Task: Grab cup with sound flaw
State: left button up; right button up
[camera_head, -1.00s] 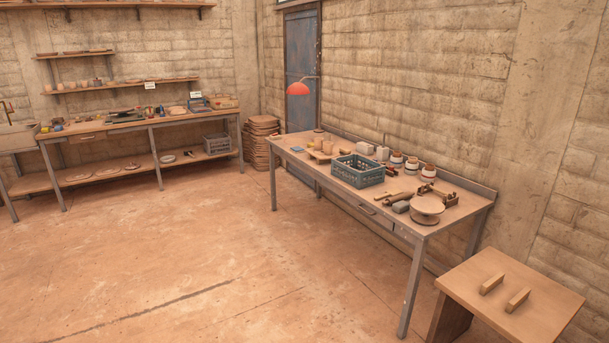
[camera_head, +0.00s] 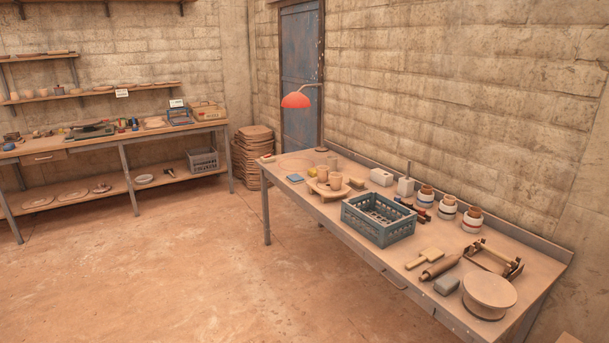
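Several jars with brown tops (camera_head: 447,206) stand in a row at the back of the same table. Small pots (camera_head: 58,90) also stand on the lower wall shelf at the far left. Neither of my grippers shows in the view.
A blue-grey crate (camera_head: 379,222) stands mid-table. A rolling pin (camera_head: 440,266), a grey block (camera_head: 446,285) and a round turntable (camera_head: 489,291) lie at its near end. A red lamp (camera_head: 296,100) hangs over the far end. The floor (camera_head: 200,270) left of the table is clear.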

aim_at(336, 181)
jog(key=i, duration=1.9)
